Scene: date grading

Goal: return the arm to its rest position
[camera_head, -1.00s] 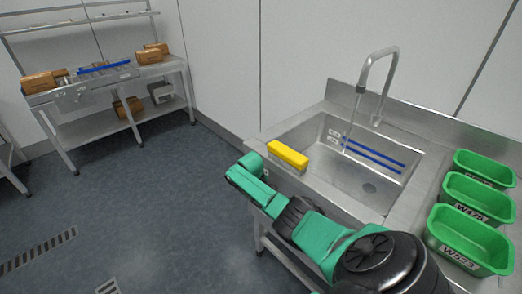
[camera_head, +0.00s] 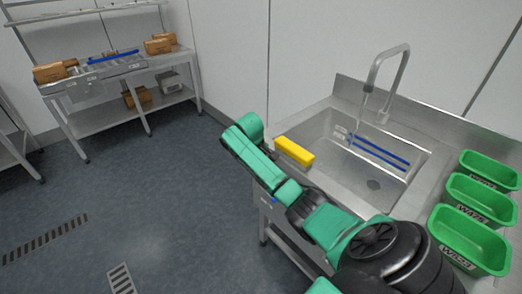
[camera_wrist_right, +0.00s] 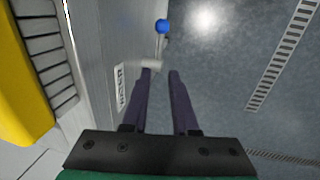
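My right arm (camera_head: 335,232) reaches in from the lower right of the head view, in front of the sink. Its gripper is hidden there. In the right wrist view the right gripper (camera_wrist_right: 160,71) shows two dark fingers apart, with floor between them and nothing held. It points down along the sink's front panel. My left arm and gripper are in neither view.
A steel sink (camera_head: 335,172) with a tap (camera_head: 402,68) stands close by. A yellow block (camera_head: 295,151) lies on its front rim; yellow also fills the wrist view's left edge (camera_wrist_right: 22,95). Green crates (camera_head: 470,240) stand right. A bench (camera_head: 110,118) stands far left. Floor between is clear.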

